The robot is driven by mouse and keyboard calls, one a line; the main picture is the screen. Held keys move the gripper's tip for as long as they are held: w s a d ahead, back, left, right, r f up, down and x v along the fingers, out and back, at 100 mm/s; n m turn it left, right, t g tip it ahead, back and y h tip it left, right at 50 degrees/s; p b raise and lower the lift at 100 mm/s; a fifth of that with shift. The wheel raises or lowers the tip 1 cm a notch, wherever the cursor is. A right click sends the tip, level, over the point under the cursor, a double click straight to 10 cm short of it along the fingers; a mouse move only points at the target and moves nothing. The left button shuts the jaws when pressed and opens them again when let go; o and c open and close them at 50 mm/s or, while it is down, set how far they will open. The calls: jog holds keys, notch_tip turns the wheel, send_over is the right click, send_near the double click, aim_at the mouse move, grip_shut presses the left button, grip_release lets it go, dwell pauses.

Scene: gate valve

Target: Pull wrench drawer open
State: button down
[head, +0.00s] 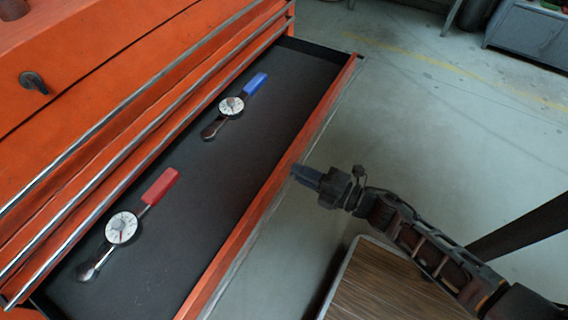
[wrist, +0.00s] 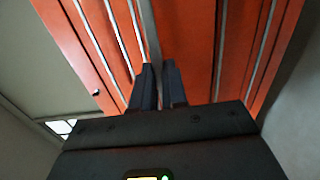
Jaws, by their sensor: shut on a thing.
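The wrench drawer (head: 275,90) of an orange tool chest stands open in the head view. Two dial wrenches lie on its black bottom: one with a blue grip (head: 232,105), farther back, and one with a red grip (head: 122,226), nearer. My gripper (head: 298,173) is at the drawer's orange front, about midway along it. In the wrist view my gripper (wrist: 158,80) is shut on the silver handle bar (wrist: 150,35) of the drawer, which runs between its two fingers. The exact contact is partly hidden by the fingers.
Closed drawers with silver handle bars (head: 130,140) lie left of the open drawer. A black knob (head: 33,82) sits on the chest at the left. A wood-topped surface (head: 385,285) stands below my arm. Grey floor (head: 440,125) is clear to the right.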

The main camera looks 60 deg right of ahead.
jog(key=shift+s, duration=0.85)
jog(key=c, duration=1.2)
grip_release()
jog(key=shift+o, duration=0.2)
jog(key=shift+s, duration=0.1)
jog(key=s, duration=0.7)
jog(key=shift+s, duration=0.25)
jog(key=shift+d, duration=0.1)
jog(key=s+a+r+m+g+p, duration=0.1)
jog(key=s+a+r+m+p, duration=0.1)
jog(key=r+m, duration=0.4)
jog(key=s+a+r+m+g+p, duration=0.1)
jog(key=a+r+m+p, duration=0.3)
jog(key=r, duration=0.9)
jog(key=s+a+r+m+g+p, duration=0.1)
jog(key=s+a+r+m+p, duration=0.2)
jog(key=a+r+m, duration=0.5)
jog(key=shift+s+a+r+p, duration=0.2)
jog(key=shift+r+p, duration=0.15)
jog(key=shift+r, duration=0.6)
